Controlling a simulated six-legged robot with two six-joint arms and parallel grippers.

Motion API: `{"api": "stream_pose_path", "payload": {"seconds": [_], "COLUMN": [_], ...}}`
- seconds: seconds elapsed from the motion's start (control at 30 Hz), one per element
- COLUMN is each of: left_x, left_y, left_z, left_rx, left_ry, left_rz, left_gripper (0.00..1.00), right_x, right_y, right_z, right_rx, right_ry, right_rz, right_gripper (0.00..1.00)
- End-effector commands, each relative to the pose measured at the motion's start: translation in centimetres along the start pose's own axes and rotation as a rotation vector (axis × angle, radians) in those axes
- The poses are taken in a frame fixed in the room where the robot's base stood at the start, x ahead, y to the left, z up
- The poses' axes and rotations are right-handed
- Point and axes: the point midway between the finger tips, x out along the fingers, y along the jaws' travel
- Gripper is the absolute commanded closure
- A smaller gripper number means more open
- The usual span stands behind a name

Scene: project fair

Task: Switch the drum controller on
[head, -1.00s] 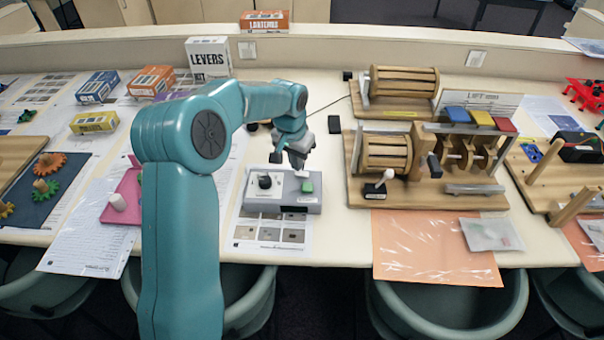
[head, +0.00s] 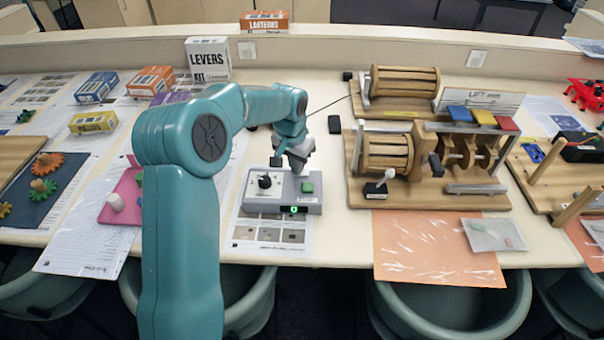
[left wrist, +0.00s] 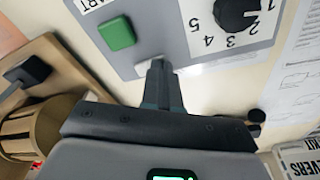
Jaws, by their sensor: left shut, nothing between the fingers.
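The drum controller (head: 254,201) is a grey box on the table with a black dial knob (head: 265,181), a green button (head: 307,187) and a small front display (head: 297,209) lit with a green 0. My left gripper (head: 297,170) is shut and empty at the controller's back edge, behind the green button. In the left wrist view its closed fingertips (left wrist: 158,66) are close to a small pale part on the controller's edge; I cannot tell whether they touch. The green button (left wrist: 117,33) and the numbered dial (left wrist: 237,14) also show there. My right gripper is not in view.
A wooden drum machine (head: 430,200) with a white-knobbed lever (head: 380,184) stands to the right. A pink plate (head: 128,200) and several kit boxes are to the left. An orange sheet (head: 430,255) lies in front right.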

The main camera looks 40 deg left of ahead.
Motion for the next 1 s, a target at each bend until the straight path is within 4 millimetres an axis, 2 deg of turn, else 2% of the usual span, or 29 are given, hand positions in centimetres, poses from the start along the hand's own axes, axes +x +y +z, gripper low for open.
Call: {"api": "stream_pose_path", "payload": {"seconds": [0.23, 1.0], "left_x": [-0.7, -7.0], "left_y": [0.0, 0.0], "left_z": [-0.1, -1.1], "left_rx": [0.0, 0.0], "left_ry": [0.001, 0.0], "left_rz": [0.0, 0.0], "left_gripper": [1.0, 1.0], "right_x": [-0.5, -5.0], "right_y": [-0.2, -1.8], "right_z": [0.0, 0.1], "right_rx": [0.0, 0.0], "right_ry": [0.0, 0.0], "right_rz": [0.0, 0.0], "right_gripper": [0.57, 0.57]}}
